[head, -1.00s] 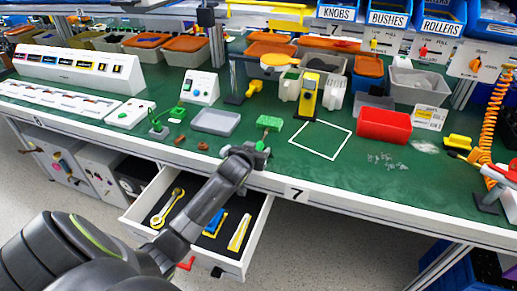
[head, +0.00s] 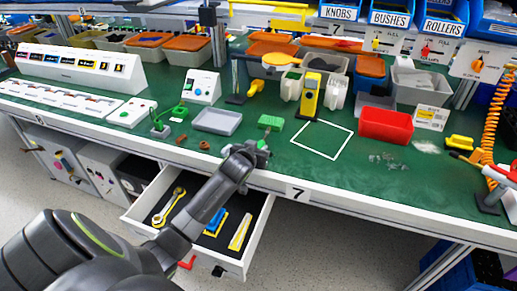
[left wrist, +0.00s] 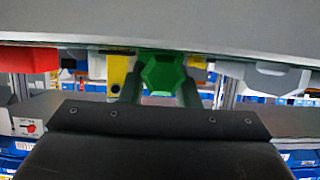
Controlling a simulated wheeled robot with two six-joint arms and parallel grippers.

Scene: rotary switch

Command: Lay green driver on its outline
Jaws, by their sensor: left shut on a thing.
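My left gripper (head: 258,148) is over the front edge of the green bench top. In the left wrist view, its fingers (left wrist: 160,88) are shut on the green driver (left wrist: 162,74), whose six-sided green end faces the camera. An open drawer (head: 256,238) below the gripper holds a yellow wrench (head: 169,207), a blue-and-yellow tool (head: 216,221) and a yellow tool (head: 240,232) on a dark lining. I cannot make out a driver-shaped outline there. My right gripper is not in view.
A white square outline (head: 321,121) lies on the bench right of the gripper. A grey tray (head: 217,121), a yellow device (head: 309,94) and a red bin (head: 386,126) stand nearby. Bench around the square is mostly clear.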

